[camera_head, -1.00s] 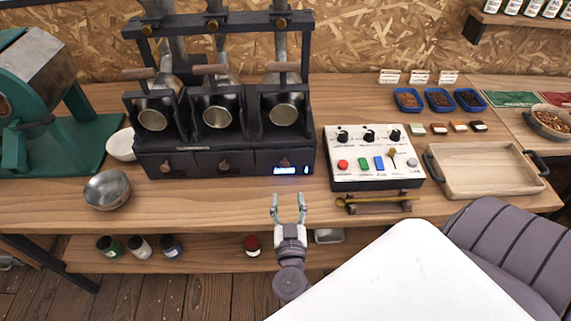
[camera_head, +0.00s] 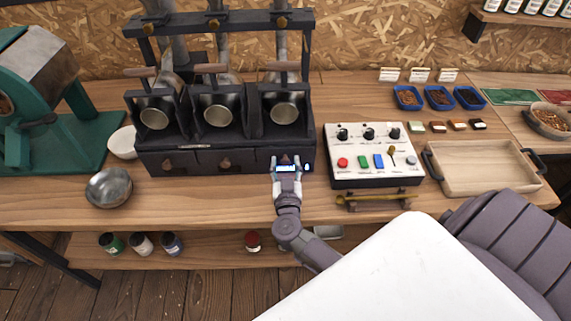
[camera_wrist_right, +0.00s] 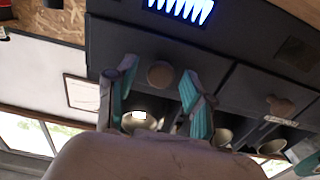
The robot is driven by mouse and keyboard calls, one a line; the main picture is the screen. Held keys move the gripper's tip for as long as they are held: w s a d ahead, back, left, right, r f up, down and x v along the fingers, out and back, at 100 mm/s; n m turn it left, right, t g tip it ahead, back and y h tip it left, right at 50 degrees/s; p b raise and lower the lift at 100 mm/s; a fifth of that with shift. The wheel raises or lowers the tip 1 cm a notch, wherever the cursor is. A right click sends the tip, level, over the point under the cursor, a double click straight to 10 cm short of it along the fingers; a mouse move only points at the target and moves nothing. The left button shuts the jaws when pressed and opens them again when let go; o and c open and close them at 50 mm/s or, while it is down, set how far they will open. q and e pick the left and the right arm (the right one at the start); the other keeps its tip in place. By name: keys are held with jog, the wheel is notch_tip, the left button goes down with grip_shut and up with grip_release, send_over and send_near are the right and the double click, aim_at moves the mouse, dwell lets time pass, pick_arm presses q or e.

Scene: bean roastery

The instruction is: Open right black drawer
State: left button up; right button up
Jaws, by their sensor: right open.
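The right black drawer (camera_head: 262,160) is in the base of the black sample roaster and sits flush with its front. In the right wrist view its dark face (camera_wrist_right: 205,62) has a round brown knob (camera_wrist_right: 160,75). My right gripper (camera_head: 287,160) is open in front of this drawer. In the right wrist view its teal fingers (camera_wrist_right: 155,85) stand on either side of the knob; I cannot tell whether they touch it. In the head view the gripper covers part of the drawer front. My left gripper is not in view.
A lit blue display (camera_wrist_right: 180,10) is close to the right drawer. The middle drawer's knob (camera_wrist_right: 280,105) is beside it. A control box (camera_head: 372,158) stands to the right, and a metal bowl (camera_head: 109,187) is at the left. The counter before the drawers is clear.

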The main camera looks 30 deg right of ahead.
grip_shut()
jog(key=shift+s+a, duration=0.15)
jog(key=shift+s, duration=0.1)
jog(key=p+v, duration=0.5)
jog(key=v, duration=0.7)
jog(key=shift+s, duration=0.15)
grip_release()
